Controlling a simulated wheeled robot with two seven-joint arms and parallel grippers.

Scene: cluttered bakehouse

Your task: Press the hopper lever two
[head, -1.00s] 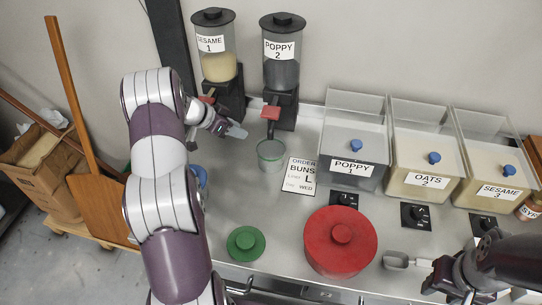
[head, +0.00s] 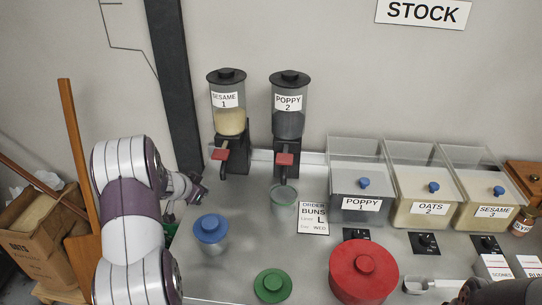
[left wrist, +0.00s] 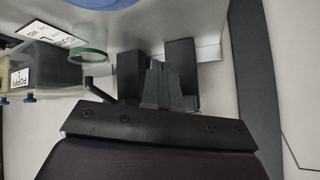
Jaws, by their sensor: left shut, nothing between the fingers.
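Hopper two, labelled POPPY 2 (head: 289,120), stands by the back wall, with dark contents and a red lever (head: 284,159) on its front. A clear green-rimmed cup (head: 284,203) stands below it on the counter. My left gripper (head: 198,194) is shut and empty, to the left of and nearer than the hoppers, apart from the lever. In the left wrist view its dark fingers (left wrist: 165,82) point towards black hopper bases; the cup (left wrist: 90,54) shows to their left. The red lever cannot be made out there.
The SESAME 1 hopper (head: 229,115) with its own red lever stands left of hopper two. An order card (head: 313,218) lies right of the cup. A blue-lidded tub (head: 210,232), green lid (head: 272,286) and red tub (head: 363,270) stand in front. Bins (head: 362,205) line the right.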

